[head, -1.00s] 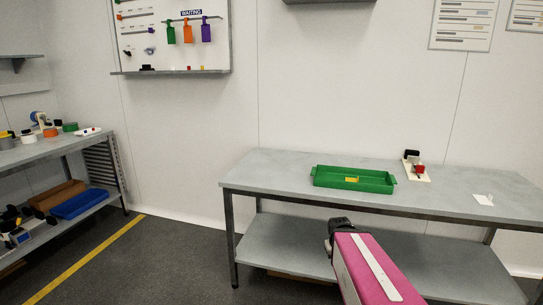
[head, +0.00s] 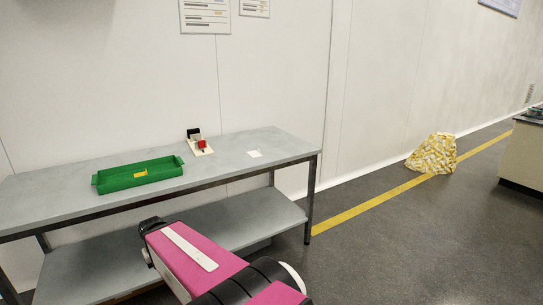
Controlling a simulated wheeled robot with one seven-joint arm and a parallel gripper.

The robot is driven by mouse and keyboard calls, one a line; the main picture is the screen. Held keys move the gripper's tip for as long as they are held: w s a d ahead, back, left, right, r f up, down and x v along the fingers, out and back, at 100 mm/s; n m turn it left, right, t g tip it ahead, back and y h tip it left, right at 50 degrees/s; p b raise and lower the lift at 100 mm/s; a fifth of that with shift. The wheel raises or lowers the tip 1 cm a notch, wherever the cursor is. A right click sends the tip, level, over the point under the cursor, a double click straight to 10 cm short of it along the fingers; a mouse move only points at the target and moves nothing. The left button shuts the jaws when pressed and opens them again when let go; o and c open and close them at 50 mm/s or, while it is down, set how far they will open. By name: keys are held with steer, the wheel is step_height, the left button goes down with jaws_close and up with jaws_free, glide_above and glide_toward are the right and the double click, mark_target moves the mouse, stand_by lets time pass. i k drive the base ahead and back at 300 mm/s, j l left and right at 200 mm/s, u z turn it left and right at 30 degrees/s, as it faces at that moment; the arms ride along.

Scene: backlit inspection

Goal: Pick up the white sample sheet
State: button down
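A small white sheet (head: 254,153) lies flat on the grey table (head: 225,156), toward its right end. It looks like the white sample sheet, but it is too small to make out any detail. My pink arm reaches up from the bottom of the head view, in front of the table and lower than its top. My gripper (head: 150,226) is at the arm's dark far end, left of the sheet and well apart from it. Its fingers cannot be made out.
A green tray (head: 110,184) with a yellow item in it stands left on the table. A small stand with black and red parts (head: 200,146) is between tray and sheet. A yellow-white heap (head: 434,154) sits on the floor at right.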

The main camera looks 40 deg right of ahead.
mark_target(255, 154)
steer(key=l+z, duration=0.15)
steer(key=z, duration=0.2)
steer(key=l+z, duration=0.15)
steer(key=z, duration=0.2)
steer(key=j+z, duration=0.25)
steer(key=z, duration=0.15)
steer(key=j+z, duration=0.35)
steer(key=k+l, duration=0.05)
steer(key=l, duration=0.05)
